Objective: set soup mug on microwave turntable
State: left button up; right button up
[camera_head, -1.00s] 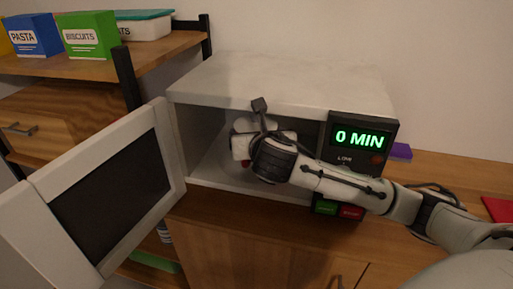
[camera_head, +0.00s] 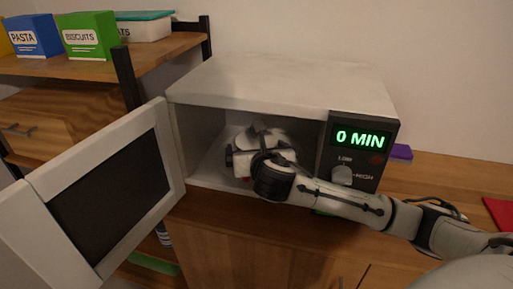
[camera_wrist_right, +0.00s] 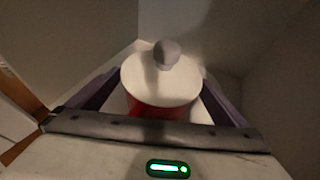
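The soup mug (camera_wrist_right: 140,85) is red with a pale round lid and a grey knob, seen in the right wrist view. It sits between the purple fingers of my right gripper (camera_wrist_right: 168,78), which appear closed against its sides. In the head view, my right gripper (camera_head: 240,162) reaches through the open front of the microwave (camera_head: 270,85). There the gripper and wrist hide almost all of the mug; only a bit of red shows. The turntable is mostly hidden, and I cannot tell whether the mug touches it. My left gripper is out of view.
The microwave door (camera_head: 105,195) hangs wide open to the left. The control panel (camera_head: 358,150) with "0 MIN" stands close to my right forearm. The cavity's walls and roof surround the gripper. A shelf (camera_head: 160,48) with boxes is at upper left.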

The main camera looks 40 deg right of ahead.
jog(key=shift+s+a+r, duration=0.1)
jog(key=shift+s+r, duration=0.05)
jog(key=shift+r, duration=0.1)
jog(key=p+v, duration=0.1)
jog(key=v, duration=1)
jog(key=shift+s+r, duration=0.2)
jog(key=shift+s, duration=0.05)
jog(key=shift+a, duration=0.15)
